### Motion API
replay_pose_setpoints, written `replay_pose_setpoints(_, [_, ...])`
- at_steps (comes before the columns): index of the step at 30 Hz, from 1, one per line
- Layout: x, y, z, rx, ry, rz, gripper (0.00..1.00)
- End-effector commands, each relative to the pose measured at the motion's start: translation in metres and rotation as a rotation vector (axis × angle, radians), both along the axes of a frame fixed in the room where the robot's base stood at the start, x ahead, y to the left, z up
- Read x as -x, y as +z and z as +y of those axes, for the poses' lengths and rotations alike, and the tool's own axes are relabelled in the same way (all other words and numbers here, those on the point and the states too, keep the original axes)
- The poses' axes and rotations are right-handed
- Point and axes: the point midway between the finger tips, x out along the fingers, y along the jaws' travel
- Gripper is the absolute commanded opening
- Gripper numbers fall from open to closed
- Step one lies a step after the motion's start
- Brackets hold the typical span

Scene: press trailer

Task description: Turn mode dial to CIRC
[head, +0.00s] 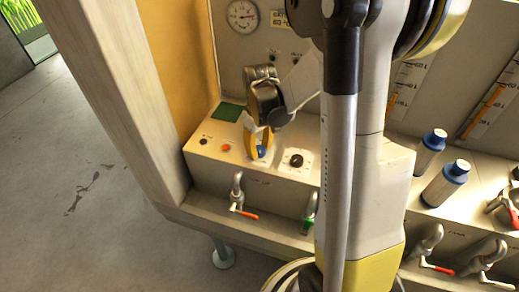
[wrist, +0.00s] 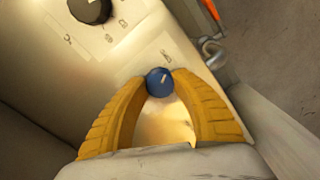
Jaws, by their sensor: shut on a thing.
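My gripper (head: 259,148) reaches down to the sloped control panel. In the wrist view its two yellow fingers (wrist: 159,88) are shut on a small round blue dial (wrist: 159,81), with one fingertip at each side. The dial has a short pale pointer mark on its face. A sliver of the blue dial also shows between the fingers in the head view (head: 261,153). A black dial (head: 296,160) sits just to the right of it, on a pale plate with small icons; it shows at the top of the wrist view (wrist: 90,9). I cannot read any CIRC label.
A red-orange button (head: 226,147), a small black knob (head: 204,141) and a green pad (head: 230,112) lie left of my gripper. Below are a red-handled valve (head: 240,200) and a green-handled valve (head: 308,217). Blue-capped cylinders (head: 446,182) stand at right. Open floor (head: 90,190) lies left.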

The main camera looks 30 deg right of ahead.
Motion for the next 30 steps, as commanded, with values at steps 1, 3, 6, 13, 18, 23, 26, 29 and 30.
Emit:
replay_pose_setpoints(1, [0.0005,-0.0006,0.0002,0.0,0.022,0.001,0.01])
replay_pose_setpoints(3, [0.0005,-0.0006,0.0001,-0.001,0.052,0.001,0.01])
replay_pose_setpoints(6, [0.0005,-0.0005,0.0001,-0.001,0.084,0.001,0.01])
replay_pose_setpoints(13, [0.0005,-0.0004,0.0001,-0.001,0.118,0.001,0.01])
replay_pose_setpoints(18, [0.0005,-0.0004,0.0001,-0.001,0.121,0.001,0.01])
replay_pose_setpoints(23, [0.0005,-0.0004,0.0002,-0.001,0.121,0.001,0.01])
replay_pose_setpoints(26, [0.0004,-0.0004,0.0002,-0.001,0.121,0.001,0.46])
replay_pose_setpoints(29, [0.0003,-0.0003,0.0001,0.0,0.12,0.001,0.57])
replay_pose_setpoints(30, [0.0003,-0.0003,0.0001,0.0,0.12,0.001,0.57])
